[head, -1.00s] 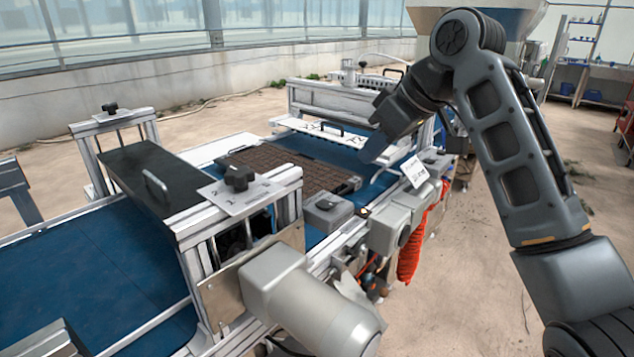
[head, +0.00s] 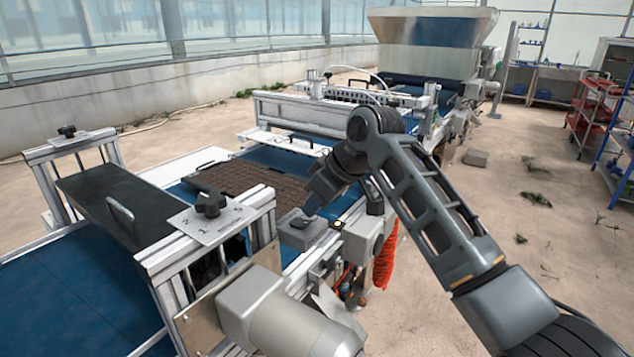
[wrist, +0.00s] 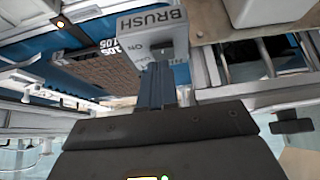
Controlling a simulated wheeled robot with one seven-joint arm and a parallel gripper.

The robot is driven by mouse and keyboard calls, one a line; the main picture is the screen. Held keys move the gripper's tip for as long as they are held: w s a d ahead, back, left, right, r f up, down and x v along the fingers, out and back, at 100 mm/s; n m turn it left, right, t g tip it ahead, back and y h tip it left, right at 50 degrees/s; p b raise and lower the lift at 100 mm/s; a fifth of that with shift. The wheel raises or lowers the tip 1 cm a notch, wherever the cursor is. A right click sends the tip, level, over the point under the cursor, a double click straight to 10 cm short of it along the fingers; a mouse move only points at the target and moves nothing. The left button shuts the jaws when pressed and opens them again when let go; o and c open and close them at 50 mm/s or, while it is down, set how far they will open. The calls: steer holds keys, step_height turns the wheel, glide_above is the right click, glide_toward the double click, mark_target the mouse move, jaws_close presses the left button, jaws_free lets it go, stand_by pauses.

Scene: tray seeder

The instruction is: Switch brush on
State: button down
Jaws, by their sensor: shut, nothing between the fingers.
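The brush switch box is a small grey box (head: 305,236) on the near rail of the machine, beside the brown-filled tray. In the wrist view the box (wrist: 152,32) shows upside down, with the words BRUSH and ON readable. My gripper (head: 301,220) is at the top of this box in the head view. In the wrist view my gripper's closed fingers (wrist: 157,72) reach up to the box's face and cover its lower part.
The brown-filled tray (head: 236,178) lies on the blue belt (head: 75,290). A grey motor housing (head: 290,318) sticks out in front of the box. Another grey box (head: 366,240) stands to the right, by an orange coiled hose (head: 385,262).

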mark_target(308, 228)
steer(key=shift+s+d+f, duration=0.1)
steer(key=shift+f, duration=0.55)
steer(key=shift+f, duration=0.1)
steer(key=shift+s+d+f+t+y+b, duration=0.2)
steer(key=shift+f+t+y+b, duration=0.15)
steer(key=shift+f+b, duration=0.2)
steer(key=shift+s+d+f+t+y+b, duration=0.15)
steer(key=shift+f+t+y+b, duration=0.1)
steer(key=shift+f+y+b, duration=0.25)
steer(key=shift+d+f+t+y+b, duration=0.1)
steer(key=shift+f+t+y+b, duration=0.25)
steer(key=shift+b, duration=0.35)
steer(key=shift+s+d+t+y+b, duration=0.2)
steer(key=shift+t+y+b, duration=0.55)
steer(key=shift+b, duration=0.45)
steer(key=shift+r, duration=0.1)
